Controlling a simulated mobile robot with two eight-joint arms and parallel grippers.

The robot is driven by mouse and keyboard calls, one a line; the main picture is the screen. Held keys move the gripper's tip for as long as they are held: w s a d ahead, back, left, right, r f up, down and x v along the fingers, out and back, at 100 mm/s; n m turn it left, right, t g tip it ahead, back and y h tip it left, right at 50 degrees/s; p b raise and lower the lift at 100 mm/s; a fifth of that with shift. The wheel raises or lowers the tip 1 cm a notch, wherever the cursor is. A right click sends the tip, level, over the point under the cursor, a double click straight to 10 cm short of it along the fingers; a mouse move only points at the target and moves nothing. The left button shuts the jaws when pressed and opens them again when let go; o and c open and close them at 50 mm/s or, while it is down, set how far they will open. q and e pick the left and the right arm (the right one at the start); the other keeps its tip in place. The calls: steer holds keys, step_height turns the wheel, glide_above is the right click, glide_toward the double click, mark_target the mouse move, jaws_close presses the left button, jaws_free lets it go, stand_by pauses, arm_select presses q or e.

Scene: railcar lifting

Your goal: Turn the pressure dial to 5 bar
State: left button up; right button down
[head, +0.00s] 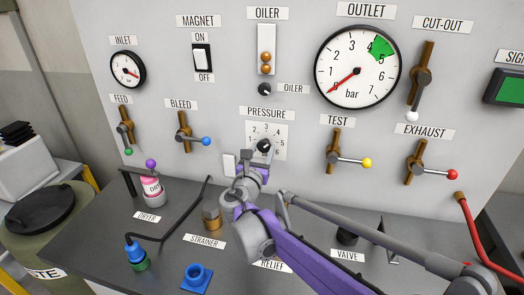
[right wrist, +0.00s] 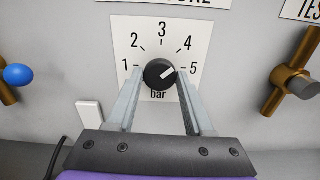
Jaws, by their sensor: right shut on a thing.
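The pressure dial (head: 264,146) is a black knob on a white scale plate (head: 280,133) marked 1 to 5 bar, on the grey wall panel. In the right wrist view the knob (right wrist: 159,74) has a white pointer aimed right and slightly up, between 4 and 5 and closer to 5. My right gripper (head: 259,156) has its two fingers on either side of the knob, shut on it. The fingers also show in the right wrist view (right wrist: 160,82). My left gripper is not in view.
The outlet gauge (head: 357,67) has its red needle at the low end. Bleed (head: 189,133), test (head: 343,151) and exhaust (head: 421,162) levers flank the dial. A dryer (head: 153,188), strainer (head: 211,216) and blue fitting (head: 197,277) stand on the dark bench below.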

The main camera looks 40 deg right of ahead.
steer(key=m+p, duration=0.1)
steer(key=m, duration=0.3)
steer(key=shift+m+p, duration=0.8)
steer(key=shift+m, duration=1.4)
steer(key=shift+c, duration=1.4)
jaws_free()
steer(key=shift+a, duration=0.1)
steer(key=v, duration=1)
steer(key=shift+s+a, duration=0.25)
